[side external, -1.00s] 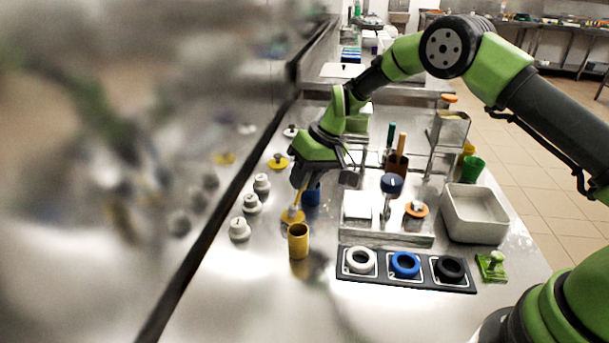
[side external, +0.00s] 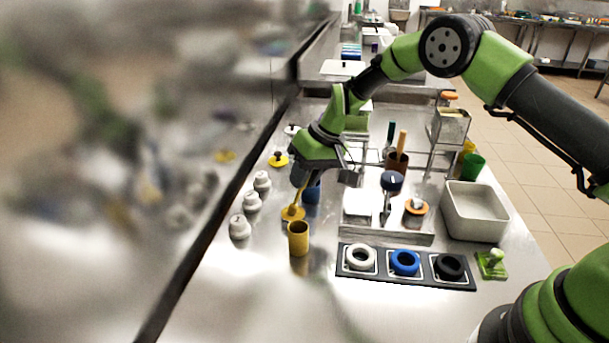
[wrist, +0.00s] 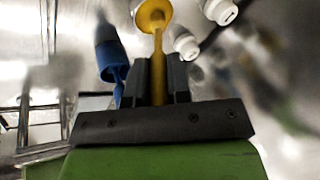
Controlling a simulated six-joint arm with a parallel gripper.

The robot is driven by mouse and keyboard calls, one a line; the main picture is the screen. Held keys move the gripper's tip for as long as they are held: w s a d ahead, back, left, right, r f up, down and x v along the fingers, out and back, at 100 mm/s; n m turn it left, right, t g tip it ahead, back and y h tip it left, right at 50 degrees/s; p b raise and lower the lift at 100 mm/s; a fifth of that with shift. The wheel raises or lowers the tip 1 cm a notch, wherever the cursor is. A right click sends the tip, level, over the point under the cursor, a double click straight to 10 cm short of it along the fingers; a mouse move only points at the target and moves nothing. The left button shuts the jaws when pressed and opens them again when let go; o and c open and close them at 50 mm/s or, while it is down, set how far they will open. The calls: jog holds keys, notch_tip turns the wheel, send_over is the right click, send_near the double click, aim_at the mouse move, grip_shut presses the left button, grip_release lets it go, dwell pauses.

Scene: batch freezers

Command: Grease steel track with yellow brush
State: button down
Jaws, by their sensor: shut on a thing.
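My gripper (side external: 299,188) is low over the left part of the steel worktop. It is shut on the handle of the yellow brush (side external: 298,203), which shows between the two dark fingers in the wrist view (wrist: 157,70).
A blue cup (side external: 312,194) stands close to the right of my gripper. Several white knobbed pieces (side external: 252,202) line the left edge. A dark tray (side external: 342,279) holds white, blue and black rings. A grey bin (side external: 474,229) stands to the right. The front worktop is clear.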

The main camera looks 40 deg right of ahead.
jog(key=shift+s+f, duration=0.1)
jog(key=shift+r, duration=3.55)
jog(key=s+d+r, duration=0.3)
jog(key=s, duration=0.4)
jog(key=s+d+r, duration=0.3)
jog(key=s+r, duration=0.1)
jog(key=s, duration=0.3)
jog(key=w+f+n+g+h, duration=0.1)
jog(key=w+f+h, duration=0.2)
jog(key=w, duration=0.2)
jog(key=shift+f+h, duration=0.25)
jog(key=shift+h, duration=0.15)
jog(key=shift+d, duration=0.1)
